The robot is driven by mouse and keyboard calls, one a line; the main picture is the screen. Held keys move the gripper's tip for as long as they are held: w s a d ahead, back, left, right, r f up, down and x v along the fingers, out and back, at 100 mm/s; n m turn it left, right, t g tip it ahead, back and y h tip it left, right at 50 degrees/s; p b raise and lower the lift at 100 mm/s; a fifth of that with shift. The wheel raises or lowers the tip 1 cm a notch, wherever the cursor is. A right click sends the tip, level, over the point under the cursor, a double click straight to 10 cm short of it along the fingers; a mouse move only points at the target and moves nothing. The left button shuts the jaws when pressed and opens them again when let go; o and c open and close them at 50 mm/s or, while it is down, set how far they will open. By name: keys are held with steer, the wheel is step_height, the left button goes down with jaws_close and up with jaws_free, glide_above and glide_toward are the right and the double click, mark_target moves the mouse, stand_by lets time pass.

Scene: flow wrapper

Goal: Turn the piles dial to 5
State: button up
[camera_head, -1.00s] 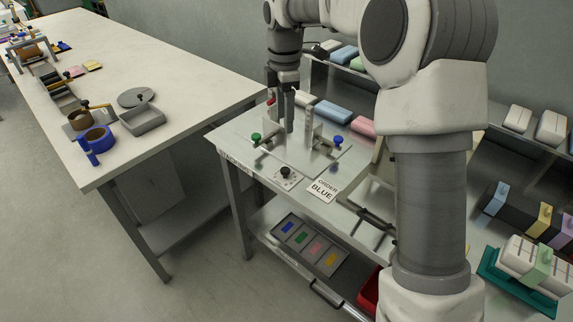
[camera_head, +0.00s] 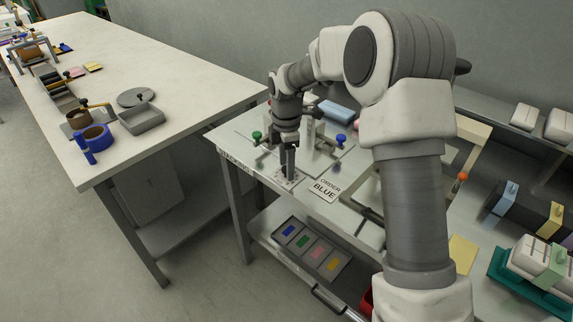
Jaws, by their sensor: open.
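The piles dial is a small round dial on a pale plate (camera_head: 278,181) at the front edge of the metal table. In the head view my gripper (camera_head: 289,178) points straight down over the dial, its fingertips at or just above it. The fingers hide the knob, so I cannot read its setting or tell whether they touch it. My gripper is open, though the finger gap is hard to see from here.
The "ORDER BLUE" card (camera_head: 324,188) lies just right of the dial. A green knob (camera_head: 257,135) and a blue knob (camera_head: 341,139) stand behind it. A tray of coloured cards (camera_head: 310,249) sits on the shelf below. The white table (camera_head: 150,60) is at left.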

jaws_close()
stand_by(0.3)
steer(key=shift+m, duration=0.3)
steer(key=shift+r+m+p, duration=0.1)
steer(key=shift+m+p, duration=0.6)
steer(key=shift+m, duration=0.2)
steer(key=shift+m+p, duration=0.55)
steer(key=shift+m, duration=1.15)
jaws_free()
